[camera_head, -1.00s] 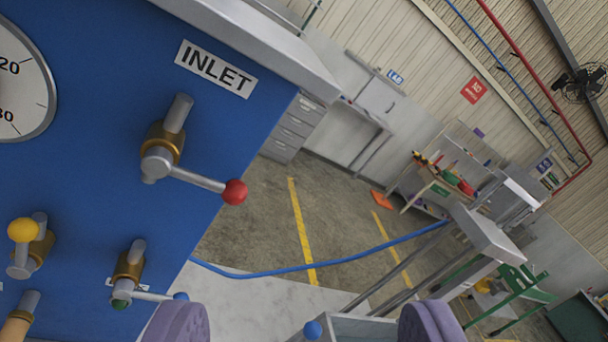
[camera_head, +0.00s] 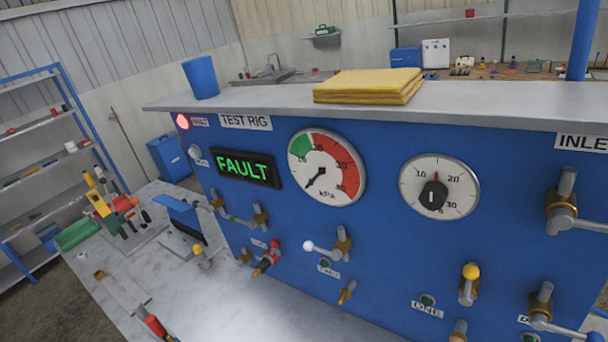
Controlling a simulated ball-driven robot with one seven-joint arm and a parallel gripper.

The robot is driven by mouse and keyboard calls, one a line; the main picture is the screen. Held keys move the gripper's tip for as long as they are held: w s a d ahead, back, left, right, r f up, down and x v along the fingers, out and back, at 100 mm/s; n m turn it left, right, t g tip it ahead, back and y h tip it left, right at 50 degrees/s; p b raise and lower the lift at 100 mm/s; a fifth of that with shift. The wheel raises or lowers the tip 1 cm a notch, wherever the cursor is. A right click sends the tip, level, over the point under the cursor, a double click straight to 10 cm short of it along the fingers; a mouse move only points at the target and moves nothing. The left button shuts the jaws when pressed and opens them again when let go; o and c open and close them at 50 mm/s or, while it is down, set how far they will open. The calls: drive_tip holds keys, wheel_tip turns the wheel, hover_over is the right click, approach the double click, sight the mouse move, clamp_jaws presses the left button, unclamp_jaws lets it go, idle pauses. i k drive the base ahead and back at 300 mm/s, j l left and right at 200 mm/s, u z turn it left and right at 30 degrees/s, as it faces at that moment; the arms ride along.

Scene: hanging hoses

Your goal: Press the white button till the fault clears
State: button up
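The blue test rig panel (camera_head: 375,250) fills the middle and right of the view. The display (camera_head: 247,168) to the right of the button reads FAULT in green. A kPa gauge (camera_head: 327,167) has its needle pointing to the lower left. My gripper is out of the picture, so its distance to the button does not show.
Valve levers stick out of the panel, one white-tipped (camera_head: 308,246) and one yellow-tipped (camera_head: 470,271). Yellow folded cloths (camera_head: 368,86) and a blue cup (camera_head: 201,78) stand on the top ledge. The grey bench (camera_head: 235,310) below holds tools at left.

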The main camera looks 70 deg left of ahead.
sight(193, 153)
drive_tip(key=u, duration=1.35)
